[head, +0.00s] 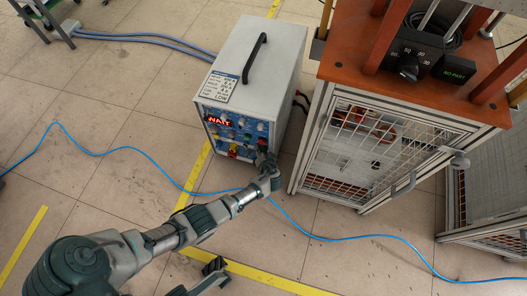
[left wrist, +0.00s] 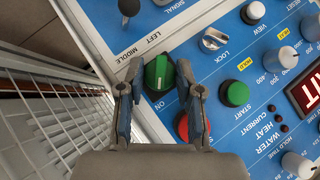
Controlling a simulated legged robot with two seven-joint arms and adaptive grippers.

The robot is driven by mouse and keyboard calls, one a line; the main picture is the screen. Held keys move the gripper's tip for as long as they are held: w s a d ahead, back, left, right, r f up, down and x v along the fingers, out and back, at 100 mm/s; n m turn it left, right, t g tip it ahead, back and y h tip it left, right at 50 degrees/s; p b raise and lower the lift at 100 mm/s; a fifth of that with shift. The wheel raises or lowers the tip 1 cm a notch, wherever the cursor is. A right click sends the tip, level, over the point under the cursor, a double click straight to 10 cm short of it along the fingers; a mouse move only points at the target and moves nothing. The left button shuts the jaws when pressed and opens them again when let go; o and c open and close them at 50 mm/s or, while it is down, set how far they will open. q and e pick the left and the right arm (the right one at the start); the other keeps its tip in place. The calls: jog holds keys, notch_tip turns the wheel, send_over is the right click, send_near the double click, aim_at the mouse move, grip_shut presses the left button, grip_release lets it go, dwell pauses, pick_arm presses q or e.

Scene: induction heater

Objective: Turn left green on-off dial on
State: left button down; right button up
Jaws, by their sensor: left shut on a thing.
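The green on-off dial (left wrist: 159,73) is on the blue panel of the heater box, beside the label ON, in the left wrist view. My left gripper (left wrist: 160,88) is shut on this dial, with one finger on each side of it. In the head view my left gripper (head: 265,158) is at the lower right of the panel (head: 232,132) and hides the dial there. A dark part of me shows at the bottom edge of the head view; I cannot tell whether it is my right gripper.
A red button (left wrist: 181,127) and a green button (left wrist: 235,93) sit close to the fingers. The red display (head: 219,120) reads WAIT. A caged cabinet (head: 375,160) with an orange top stands right of the box. A blue cable (head: 330,238) crosses the floor.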

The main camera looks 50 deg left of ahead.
pick_arm(q)
jog(key=shift+s+d+f+m+y, duration=0.1)
jog(key=shift+d+f+m+y, duration=0.05)
jog(key=shift+f+m+y, duration=0.25)
jog(key=shift+d, duration=0.1)
dwell(0.3)
jog(key=c, duration=0.8)
grip_release()
jog(key=shift+o, duration=0.2)
jog(key=shift+r, duration=0.15)
